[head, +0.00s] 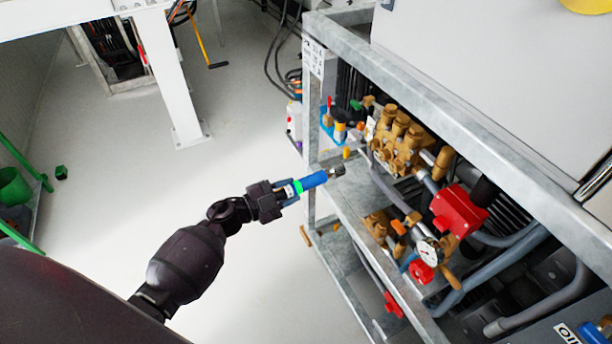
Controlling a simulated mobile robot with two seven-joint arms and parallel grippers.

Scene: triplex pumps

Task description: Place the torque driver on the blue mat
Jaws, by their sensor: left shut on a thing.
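My left gripper (276,196) reaches in from the lower left and is shut on the torque driver (313,181). The driver has a blue body with a green band near the jaws and a grey metal head. It is held roughly level, pointing right toward the pump frame, with its head in front of the frame's ledge; I cannot tell whether they touch. A small blue patch (326,123), perhaps the blue mat, shows beyond the driver at the frame's left end. Small coloured items partly cover it. My right gripper is not in view.
The grey metal frame (448,112) holds brass pump parts (402,140), a red block (459,210), a pressure gauge (428,251) and thick hoses. A white post (172,75) stands at the back left. The grey floor left of the frame is mostly clear.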

